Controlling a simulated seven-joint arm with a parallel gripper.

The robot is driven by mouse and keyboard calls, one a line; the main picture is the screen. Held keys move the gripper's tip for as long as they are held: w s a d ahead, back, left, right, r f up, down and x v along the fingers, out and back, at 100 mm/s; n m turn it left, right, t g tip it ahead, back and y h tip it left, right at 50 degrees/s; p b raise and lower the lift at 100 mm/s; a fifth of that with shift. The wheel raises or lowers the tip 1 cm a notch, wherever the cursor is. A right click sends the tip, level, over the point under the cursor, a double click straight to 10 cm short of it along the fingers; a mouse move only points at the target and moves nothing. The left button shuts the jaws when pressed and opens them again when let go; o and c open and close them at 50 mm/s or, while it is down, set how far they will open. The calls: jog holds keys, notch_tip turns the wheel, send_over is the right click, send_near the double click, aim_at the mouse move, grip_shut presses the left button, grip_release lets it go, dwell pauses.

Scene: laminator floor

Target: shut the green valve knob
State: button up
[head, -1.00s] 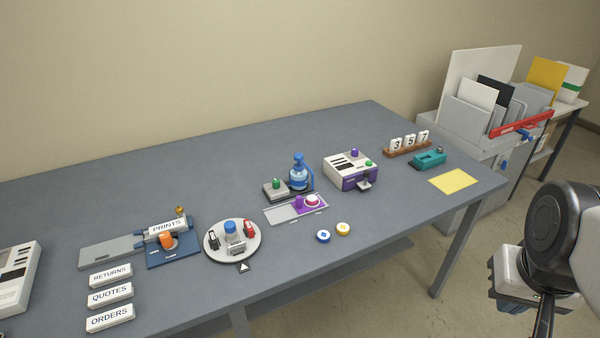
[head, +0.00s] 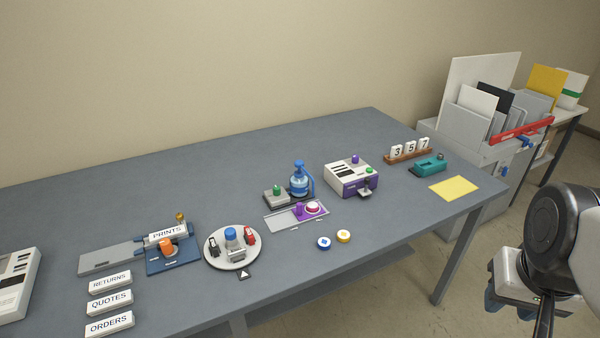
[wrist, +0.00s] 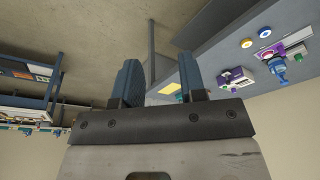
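A green knob (head: 276,189) stands upright on a small grey base beside a blue bottle-shaped pump (head: 299,178), near the middle of the table. A second, smaller green knob (head: 369,170) is on the front of a white and purple box (head: 348,180) to its right. The pictures do not show which of them is the valve knob, or how far either is turned. My gripper (wrist: 160,82) is open and empty, its two blue fingers apart. In the head view it hangs off the table's right side, well away from both knobs.
Between gripper and knobs lie the table's front edge and a yellow sheet (head: 453,188). A teal device (head: 430,167), number tiles (head: 410,150), blue disc (head: 324,243) and yellow disc (head: 344,236) are nearby. A round tray (head: 232,262) sits left. The table's back is clear.

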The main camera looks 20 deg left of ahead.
jog(key=shift+o, duration=1.3)
jog(key=w+a+r, duration=0.1)
jog(key=w+a, duration=0.3)
jog(key=w, duration=0.3)
jog(key=w+a+r+m, duration=0.1)
jog(key=w+a+r, duration=0.1)
jog(key=w, duration=0.6)
jog(key=shift+w+a+g, duration=0.2)
jog(key=shift+a+g, duration=0.1)
jog(key=shift+a, duration=0.55)
jog(key=m+g, duration=0.2)
jog(key=m, duration=0.1)
send_over(276, 187)
jog(key=d, duration=0.1)
notch_tip(276, 187, down, 19)
jog(key=shift+f, duration=0.1)
jog(key=shift+a+f, duration=0.2)
jog(key=shift+a, duration=0.25)
jog(key=shift+f, duration=3.9)
